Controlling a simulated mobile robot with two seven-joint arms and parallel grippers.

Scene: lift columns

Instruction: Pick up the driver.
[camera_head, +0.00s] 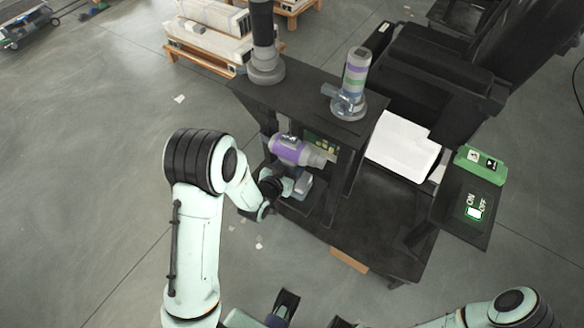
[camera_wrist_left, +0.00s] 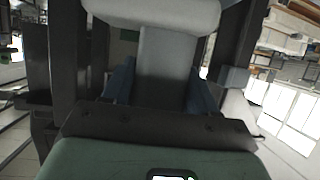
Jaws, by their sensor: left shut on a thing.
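The driver (camera_head: 288,150) is a purple and grey power tool with a pale grey nose pointing right. In the head view it is upright in the open shelf of a black stand, its handle running down to a grey base. My left gripper (camera_head: 284,186) reaches in from the left, low on the driver. In the left wrist view the left gripper (camera_wrist_left: 162,88) is shut on the grey handle (camera_wrist_left: 168,60), with one dark finger on each side. Part of the handle is hidden by the gripper. My right arm shows at the lower right; its fingers cannot be made out clearly.
The black stand (camera_head: 300,97) has posts close around the driver. A green switch box (camera_head: 481,166) is at the right. Pallets (camera_head: 200,55) lie behind.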

